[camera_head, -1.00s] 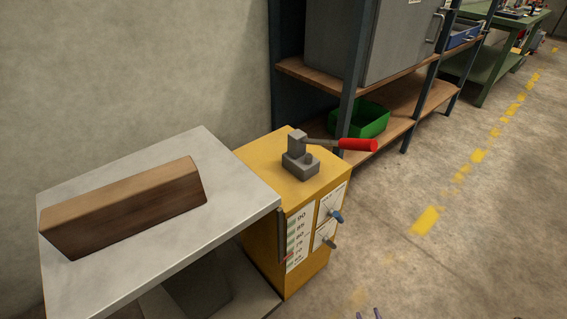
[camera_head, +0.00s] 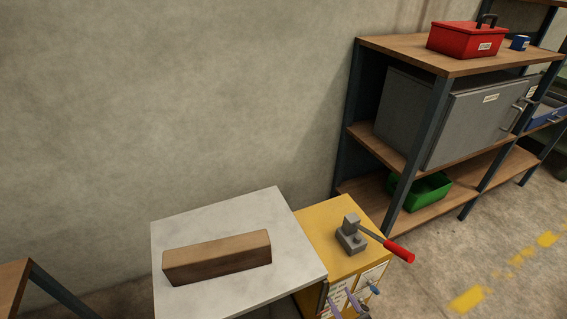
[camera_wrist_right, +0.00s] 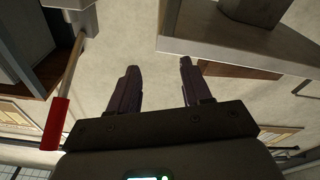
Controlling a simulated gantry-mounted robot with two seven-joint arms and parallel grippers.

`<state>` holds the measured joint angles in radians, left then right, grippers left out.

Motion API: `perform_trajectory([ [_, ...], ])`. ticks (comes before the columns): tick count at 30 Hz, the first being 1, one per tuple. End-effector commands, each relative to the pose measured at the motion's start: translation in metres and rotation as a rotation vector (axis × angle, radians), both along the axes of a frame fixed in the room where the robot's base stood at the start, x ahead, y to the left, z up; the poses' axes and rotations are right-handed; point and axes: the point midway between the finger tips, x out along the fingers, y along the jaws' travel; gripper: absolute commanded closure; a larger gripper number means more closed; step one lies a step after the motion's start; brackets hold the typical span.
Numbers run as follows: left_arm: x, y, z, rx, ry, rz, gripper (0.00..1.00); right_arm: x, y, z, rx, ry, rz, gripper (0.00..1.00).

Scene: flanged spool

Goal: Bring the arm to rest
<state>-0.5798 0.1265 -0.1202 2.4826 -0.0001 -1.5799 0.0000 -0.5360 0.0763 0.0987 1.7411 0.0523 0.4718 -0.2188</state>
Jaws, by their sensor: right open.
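My right gripper (camera_head: 344,298) shows at the bottom edge of the head view, as two purplish fingers in front of the yellow cabinet (camera_head: 318,228). In the right wrist view the gripper (camera_wrist_right: 160,72) has its two dark fingers apart, with nothing between them but pale floor or wall. A grey clamp-like device (camera_head: 351,238) with a red-handled lever (camera_head: 398,251) stands on the cabinet top. The red handle (camera_wrist_right: 55,124) also shows at the left of the wrist view, apart from the fingers. My left gripper is out of view. No spool shows.
A light-grey table (camera_head: 190,222) with a brown block (camera_head: 217,258) stands left of the cabinet. A shelf (camera_head: 400,48) at the right holds a red toolbox (camera_head: 467,38), a grey locker (camera_head: 470,115) and a green bin (camera_head: 420,189). Floor at the right is open.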

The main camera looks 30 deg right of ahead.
Motion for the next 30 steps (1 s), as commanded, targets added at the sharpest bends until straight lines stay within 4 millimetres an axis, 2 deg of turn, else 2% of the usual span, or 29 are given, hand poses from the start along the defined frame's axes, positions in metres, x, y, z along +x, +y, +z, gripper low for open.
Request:
perform_trajectory([
  [1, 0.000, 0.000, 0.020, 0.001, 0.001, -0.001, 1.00, 0.008, 0.014, 0.030, 0.025, 0.058, 0.022, 0.52],
  [6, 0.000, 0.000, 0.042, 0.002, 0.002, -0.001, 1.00, 0.019, 0.058, 0.074, 0.104, 0.290, 0.079, 0.52],
  [11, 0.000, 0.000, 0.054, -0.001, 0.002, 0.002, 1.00, 0.008, 0.092, 0.102, 0.158, 0.524, 0.113, 0.52],
  [15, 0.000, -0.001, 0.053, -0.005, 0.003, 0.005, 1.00, -0.016, 0.112, 0.115, 0.190, 0.736, 0.121, 0.52],
  [19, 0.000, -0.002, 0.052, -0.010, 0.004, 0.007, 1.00, -0.045, 0.120, 0.120, 0.208, 0.928, 0.104, 0.52],
  [23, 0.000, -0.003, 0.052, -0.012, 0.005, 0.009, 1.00, -0.076, 0.118, 0.117, 0.218, 1.106, 0.063, 0.52],
  [28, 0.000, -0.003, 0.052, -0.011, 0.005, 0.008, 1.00, -0.120, 0.110, 0.097, 0.226, 1.359, -0.016, 0.52],
  [29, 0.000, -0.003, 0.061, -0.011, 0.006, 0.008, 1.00, -0.124, 0.109, 0.105, 0.237, 1.377, -0.030, 0.52],
  [30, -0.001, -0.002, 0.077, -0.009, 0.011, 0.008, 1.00, -0.122, 0.109, 0.125, 0.236, 1.368, -0.025, 0.52],
])
